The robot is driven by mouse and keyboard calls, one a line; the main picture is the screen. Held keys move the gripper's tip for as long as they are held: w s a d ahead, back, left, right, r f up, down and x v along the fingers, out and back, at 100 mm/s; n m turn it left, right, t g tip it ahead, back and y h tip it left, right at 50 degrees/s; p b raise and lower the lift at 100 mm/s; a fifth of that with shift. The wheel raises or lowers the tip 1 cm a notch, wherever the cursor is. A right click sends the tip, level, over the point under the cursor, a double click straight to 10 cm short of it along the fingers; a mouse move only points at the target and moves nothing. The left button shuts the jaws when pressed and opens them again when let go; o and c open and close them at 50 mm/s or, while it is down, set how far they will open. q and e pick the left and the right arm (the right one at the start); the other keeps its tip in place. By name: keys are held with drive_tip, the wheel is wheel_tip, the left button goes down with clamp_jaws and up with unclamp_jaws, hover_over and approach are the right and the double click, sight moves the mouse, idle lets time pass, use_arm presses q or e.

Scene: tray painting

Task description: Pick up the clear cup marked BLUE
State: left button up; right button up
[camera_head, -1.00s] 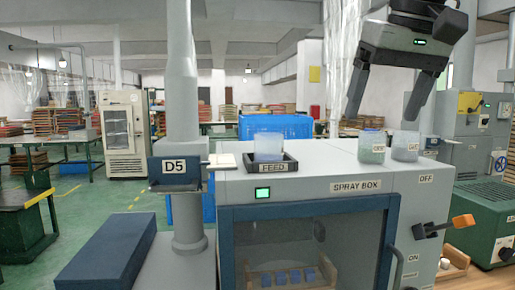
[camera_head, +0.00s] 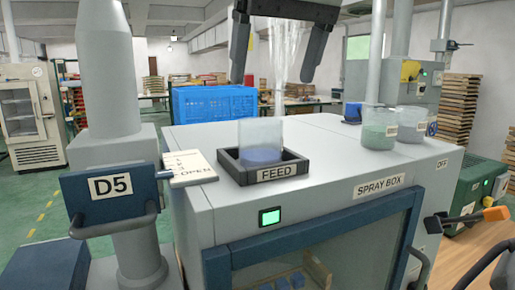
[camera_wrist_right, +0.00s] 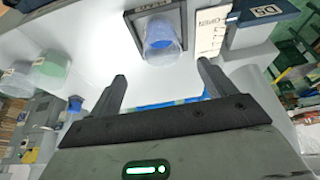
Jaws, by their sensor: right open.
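A clear cup with blue contents (camera_head: 261,140) stands upright in the black FEED tray (camera_head: 231,172) on top of the spray box. It also shows in the right wrist view (camera_wrist_right: 163,38). No BLUE marking can be read on it. My right gripper (camera_head: 273,76) is open and empty, above the cup in the head view, its two fingers apart. In the wrist view its fingertips (camera_wrist_right: 161,72) point toward the cup and tray, and nothing is between them. My left gripper is not in view.
A clear cup with green contents (camera_head: 379,130) and a pale grey cup (camera_head: 411,125) stand at the right on the spray box (camera_head: 322,158). A card (camera_head: 188,167) and the D5 sign (camera_head: 112,187) are left of the tray. The top between tray and cups is clear.

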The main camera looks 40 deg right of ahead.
sight(260, 124)
drive_tip(key=x, duration=1)
drive_tip(key=shift+w+a, duration=0.15)
drive_tip(key=shift+w, duration=0.05)
drive_tip(key=c, duration=1.2)
drive_tip(key=shift+r, duration=0.15)
